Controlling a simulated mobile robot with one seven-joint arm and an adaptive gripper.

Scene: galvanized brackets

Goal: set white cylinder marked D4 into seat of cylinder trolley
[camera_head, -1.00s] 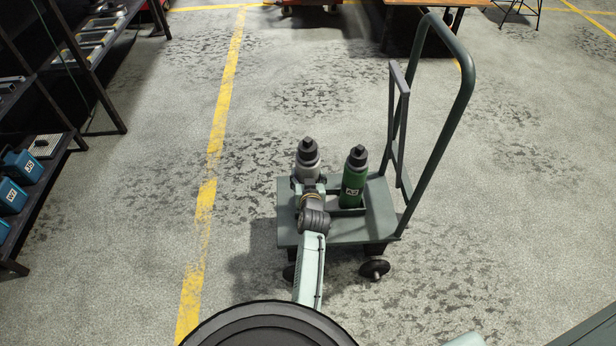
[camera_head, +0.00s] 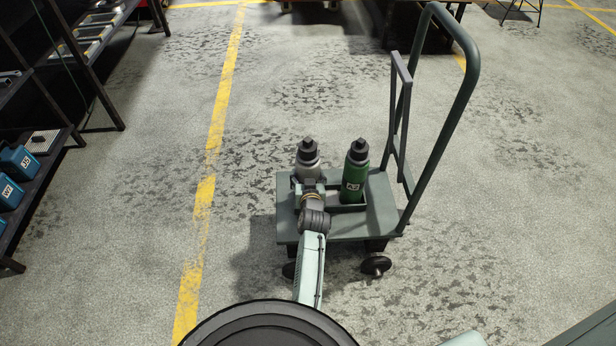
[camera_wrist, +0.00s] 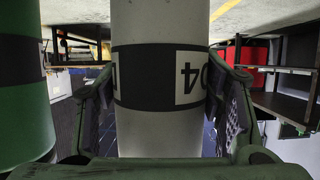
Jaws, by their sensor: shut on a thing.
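The white cylinder (camera_head: 308,160) with a dark cap stands upright over the left part of the green cylinder trolley (camera_head: 372,222), left of the green cylinder. In the wrist view the white cylinder (camera_wrist: 160,120) fills the middle, with a black band and a label partly readable as D4. My gripper (camera_head: 309,184) is shut on it, and in the wrist view its fingers (camera_wrist: 165,112) press on both sides. The seat under the white cylinder and its base are hidden by my arm, so I cannot tell whether it touches the bottom.
A green cylinder (camera_head: 355,175) with a label stands in the trolley's holder, close on the right. The trolley's tall handle (camera_head: 458,105) rises at right. A shelf with blue boxes (camera_head: 18,160) is at far left. The floor around the trolley is clear.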

